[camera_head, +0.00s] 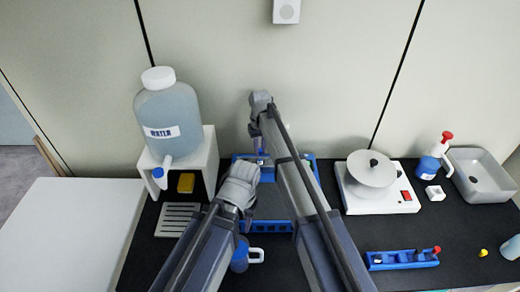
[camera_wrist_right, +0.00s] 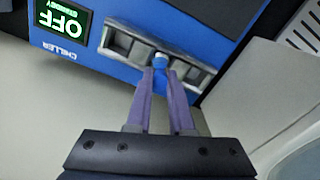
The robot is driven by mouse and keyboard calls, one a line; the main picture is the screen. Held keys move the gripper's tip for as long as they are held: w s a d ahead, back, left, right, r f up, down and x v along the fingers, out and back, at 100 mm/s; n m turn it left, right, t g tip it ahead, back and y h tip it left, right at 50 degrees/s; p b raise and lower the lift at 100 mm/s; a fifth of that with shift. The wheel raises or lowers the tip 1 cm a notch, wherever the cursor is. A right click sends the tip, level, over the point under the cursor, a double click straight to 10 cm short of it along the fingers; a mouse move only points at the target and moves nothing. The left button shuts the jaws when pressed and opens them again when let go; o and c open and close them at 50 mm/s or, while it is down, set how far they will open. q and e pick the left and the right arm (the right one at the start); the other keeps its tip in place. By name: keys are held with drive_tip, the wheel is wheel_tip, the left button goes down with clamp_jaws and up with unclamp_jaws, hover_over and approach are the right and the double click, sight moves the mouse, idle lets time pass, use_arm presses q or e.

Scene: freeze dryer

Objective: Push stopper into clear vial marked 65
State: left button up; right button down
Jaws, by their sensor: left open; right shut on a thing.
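My right gripper (camera_head: 259,146) points down over the back of a blue chiller (camera_head: 312,166). In the right wrist view its two purple fingers (camera_wrist_right: 160,75) are shut on a small blue-topped piece (camera_wrist_right: 160,60). That piece is at a grey metal slotted rack (camera_wrist_right: 125,42) on the chiller's face; I cannot tell whether it is a stopper or a capped vial, or whether it is seated. No 65 mark is legible. My left gripper (camera_head: 243,178) is open, lower and just left of the right one, over the chiller. Its fingertips are largely hidden.
A water jug (camera_head: 168,110) on a white stand (camera_head: 207,150) is at left. A blue mug (camera_head: 240,257) is in front.

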drive_tip(key=shift+f+b, duration=0.5)
drive_tip(key=shift+f, duration=0.05)
idle(0.4)
drive_tip(key=shift+s, duration=0.1)
idle(0.4)
drive_tip(key=c, duration=1)
unclamp_jaws()
drive_tip(key=o, duration=0.8)
drive_tip(key=shift+r+p, duration=2.55)
drive_tip(key=shift+p, duration=0.05)
